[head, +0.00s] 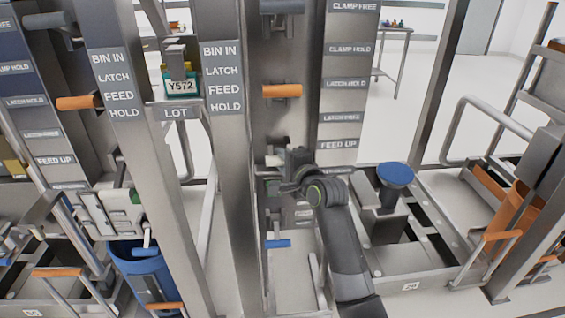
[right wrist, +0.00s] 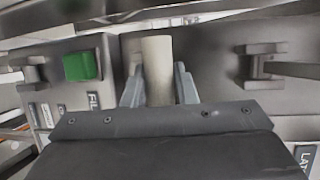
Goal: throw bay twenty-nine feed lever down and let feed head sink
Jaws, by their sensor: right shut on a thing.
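My right gripper (head: 283,172) is at the middle post of the head view, beside the panel with the FEED UP label (head: 338,144). In the right wrist view its two grey fingers (right wrist: 158,88) are shut on a pale, upright cylindrical lever handle (right wrist: 158,62). My arm and gripper hide most of the handle in the head view. I cannot tell which part is the feed head of this bay. The bay number plate (head: 411,286) low on the frame is too small to read surely. My left gripper is not in view.
An orange lever (head: 282,91) sticks out above my gripper, and a blue lever (head: 278,243) below it. A blue round-topped stand (head: 396,174) is to the right. A green button (right wrist: 82,66) is left of the handle. A blue bin (head: 150,270) stands in the left bay.

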